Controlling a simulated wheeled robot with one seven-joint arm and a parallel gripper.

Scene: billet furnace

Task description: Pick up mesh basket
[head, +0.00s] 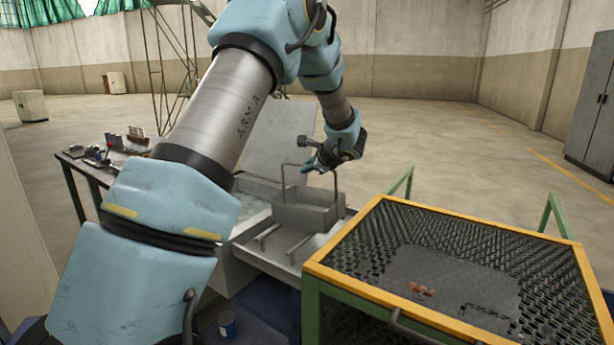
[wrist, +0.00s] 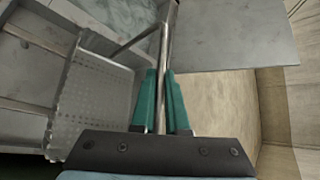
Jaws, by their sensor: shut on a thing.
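The mesh basket (head: 303,213) is a grey metal box with a tall arched handle. In the head view it is at the middle, over the grey open-topped tank; I cannot tell whether it touches the tank. My gripper (head: 322,163) is at the top of the handle. In the wrist view the teal fingers of my gripper (wrist: 166,92) are shut on the handle bar, and the basket's perforated wall (wrist: 92,98) shows at the left. The basket's inside is mostly hidden.
The grey tank (head: 262,248) has a raised lid (head: 277,135) behind the basket. A yellow-framed mesh cart (head: 420,215) stands at the right with small copper-coloured pieces (head: 421,290). A workbench with tools (head: 75,155) is at the left. A blue can (head: 227,323) is on the floor.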

